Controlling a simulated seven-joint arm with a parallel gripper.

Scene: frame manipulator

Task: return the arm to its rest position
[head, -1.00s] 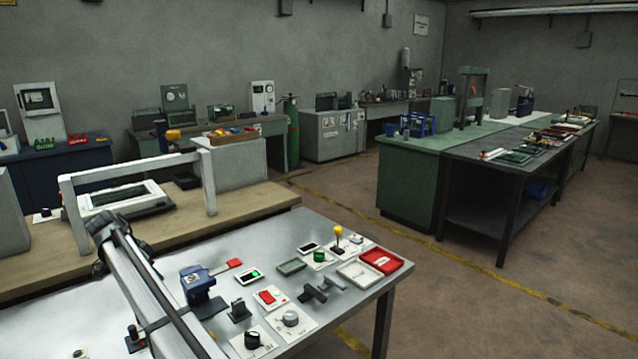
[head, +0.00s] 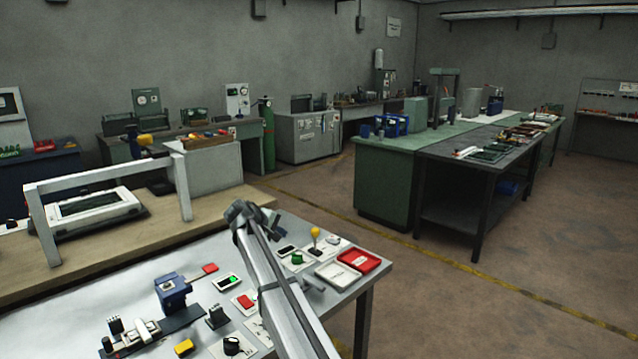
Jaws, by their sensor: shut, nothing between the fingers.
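My arm reaches up from the bottom edge in the head view, slanting left over the metal table (head: 95,262). My gripper (head: 242,211) is at its far end, a small grey and dark shape. It appears shut with nothing held, though its fingers are too small to make out well. It shows left of the yellow-topped lever (head: 315,240) and above the red switch plate (head: 245,301). My arm hides part of the table's right side and some panels on it.
The table holds a blue device (head: 172,293), a black and white clamp-like device (head: 150,332), several switches and a red tray (head: 359,260). A grey frame (head: 105,178) stands on the wooden bench behind. Open floor (head: 440,310) lies to the right.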

